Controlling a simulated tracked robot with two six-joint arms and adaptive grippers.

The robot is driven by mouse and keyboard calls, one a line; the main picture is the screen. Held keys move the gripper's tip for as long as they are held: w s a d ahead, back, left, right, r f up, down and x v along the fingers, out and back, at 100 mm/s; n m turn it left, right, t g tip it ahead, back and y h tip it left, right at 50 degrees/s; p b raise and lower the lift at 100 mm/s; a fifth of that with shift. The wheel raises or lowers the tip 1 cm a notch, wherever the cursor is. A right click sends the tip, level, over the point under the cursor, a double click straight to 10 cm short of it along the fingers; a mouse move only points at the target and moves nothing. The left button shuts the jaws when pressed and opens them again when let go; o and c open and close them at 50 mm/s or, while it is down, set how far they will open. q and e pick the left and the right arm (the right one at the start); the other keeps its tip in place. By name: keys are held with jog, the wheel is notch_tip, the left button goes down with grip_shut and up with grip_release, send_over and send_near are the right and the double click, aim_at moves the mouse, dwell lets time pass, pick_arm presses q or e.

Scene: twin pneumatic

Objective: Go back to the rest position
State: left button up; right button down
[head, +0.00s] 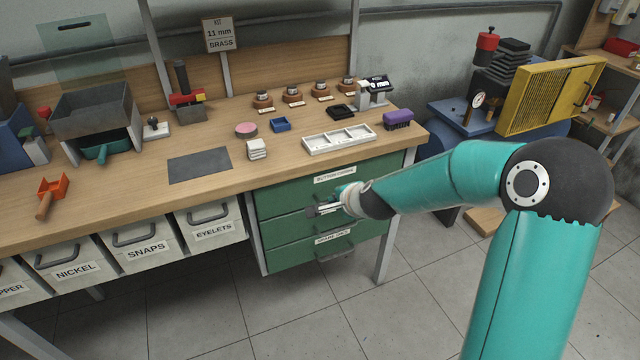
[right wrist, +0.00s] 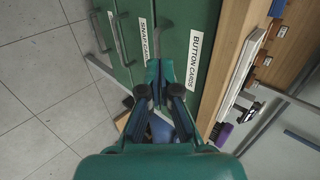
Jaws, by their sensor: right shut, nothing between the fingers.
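My right gripper (head: 318,210) is in front of the green drawer unit (head: 280,262) under the workbench, with my teal arm reaching in from the right. The right wrist view shows its fingers (right wrist: 160,78) together with nothing between them, near the drawer fronts. The drawers look closed. The top drawer's label (head: 335,175) reads BUTTON CARDS, and it also shows in the right wrist view (right wrist: 195,60). I cannot tell whether the fingertips touch a drawer handle. My left gripper is not in view.
The workbench top (head: 215,205) carries a white divided tray (head: 338,139), a purple brush (head: 398,119) and a grey mat (head: 199,165). Labelled bins (head: 148,248) hang under its left part. A blue compressor with a yellow guard (head: 548,95) stands right. The tiled floor (head: 300,325) in front is clear.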

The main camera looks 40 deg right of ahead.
jog(key=shift+s+r, duration=0.15)
jog(key=shift+r, duration=0.05)
jog(key=s+a+f+n+g+y+p, duration=0.2)
jog(key=s+a+f+n+g+p, duration=0.15)
jog(key=a+f, duration=0.4)
jog(key=s+a+f+n+g+y+p, duration=0.2)
jog(key=s+a+f+n+p, duration=0.25)
jog(key=a, duration=0.45)
jog(key=s+a+f+n+g+y, duration=0.1)
jog(key=s+a+f+n, duration=0.2)
jog(key=s+a+n, duration=0.2)
jog(key=s+a+f+n+g+y, duration=0.1)
jog(key=s+a+f+n, duration=0.3)
jog(key=s, duration=0.6)
jog(key=shift+a+n+g+p, duration=0.35)
jog(key=shift+a+n+g, duration=0.2)
jog(key=shift+a+n, duration=0.2)
